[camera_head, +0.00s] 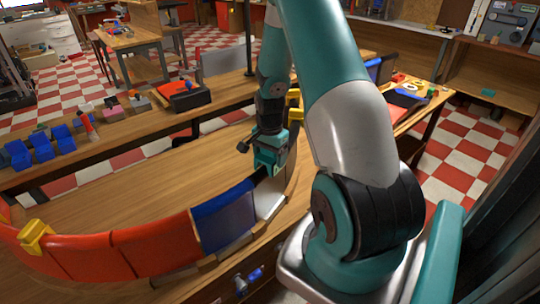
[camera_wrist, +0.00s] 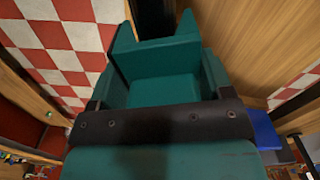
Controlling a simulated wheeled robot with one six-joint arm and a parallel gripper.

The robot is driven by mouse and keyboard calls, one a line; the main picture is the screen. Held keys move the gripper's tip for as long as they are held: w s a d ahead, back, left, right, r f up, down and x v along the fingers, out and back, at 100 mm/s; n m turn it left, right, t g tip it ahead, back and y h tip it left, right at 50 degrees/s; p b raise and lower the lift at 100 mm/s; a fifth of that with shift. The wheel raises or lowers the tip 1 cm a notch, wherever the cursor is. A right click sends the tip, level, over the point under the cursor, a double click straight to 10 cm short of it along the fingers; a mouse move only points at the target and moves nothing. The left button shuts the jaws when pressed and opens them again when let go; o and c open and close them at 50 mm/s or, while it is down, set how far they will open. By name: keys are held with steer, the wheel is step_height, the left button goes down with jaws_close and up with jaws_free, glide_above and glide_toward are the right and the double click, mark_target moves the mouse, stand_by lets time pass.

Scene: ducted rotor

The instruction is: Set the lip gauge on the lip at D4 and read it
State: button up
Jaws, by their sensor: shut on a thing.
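My gripper (camera_head: 268,166) points down over the right part of a curved ring wall, close above a pale segment (camera_head: 270,196). It is shut on what I take to be the lip gauge, which the jaws hide almost wholly. In the wrist view my teal gripper (camera_wrist: 165,72) fills the middle, and I cannot make out the gauge there. The ring has red segments (camera_head: 150,245) and a blue one (camera_head: 225,217) left of the pale one. No D4 mark is readable, and I cannot tell whether anything touches the lip.
A yellow clip (camera_head: 36,237) sits on the ring's left rim. Another yellow piece (camera_head: 296,113) shows behind my gripper. Blue bins (camera_head: 40,147) and a black and red case (camera_head: 186,96) stand on the back bench. The wooden surface inside the ring (camera_head: 120,200) is clear.

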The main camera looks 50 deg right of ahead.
steer(key=shift+f, duration=0.3)
steer(key=o, duration=1)
step_height(320, 180, up, 18)
steer(key=b, duration=0.2)
steer(key=shift+f+b, duration=0.25)
steer(key=shift+b, duration=0.1)
steer(key=shift+w+a, duration=0.1)
steer(key=s+a+r+n+t+y, duration=0.1)
steer(key=a+r+n, duration=0.1)
steer(key=a+n, duration=0.65)
steer(key=a+r+n+y, duration=0.15)
steer(key=a+n, duration=0.25)
steer(key=a, duration=1)
steer(key=s+a+n, duration=0.4)
steer(key=a, duration=0.1)
steer(key=s+a+r+n+y, duration=0.1)
steer(key=s+a+n, duration=0.3)
steer(key=s+a, duration=0.1)
steer(key=s+a+n+g, duration=0.1)
steer(key=s+a+n, duration=0.3)
steer(key=s+a, duration=0.1)
steer(key=shift+s+a+r+y, duration=0.15)
steer(key=shift+s+a+y, duration=0.1)
steer(key=shift+y, duration=0.1)
